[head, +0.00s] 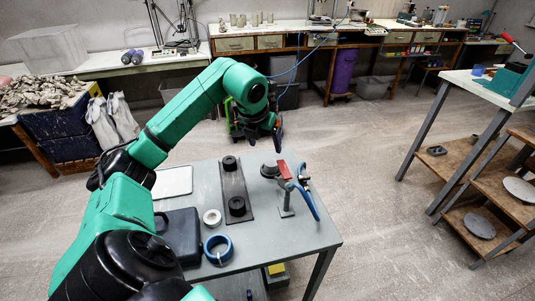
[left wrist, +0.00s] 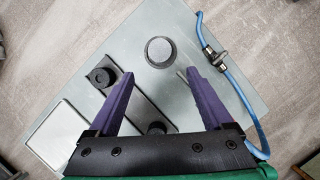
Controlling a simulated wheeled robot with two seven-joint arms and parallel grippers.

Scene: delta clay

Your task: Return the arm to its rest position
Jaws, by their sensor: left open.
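My left arm reaches in from the left of the head view over a grey table (head: 290,238). My left gripper (head: 278,138) is above the far side of the table, pointing down. In the left wrist view its two purple fingers (left wrist: 155,78) are spread wide with nothing held between them. Below and beyond the fingertips lies a dark round piece (left wrist: 160,51), apart from them. My right gripper is not in view.
A shelf unit (head: 480,170) stands right; open floor lies between.

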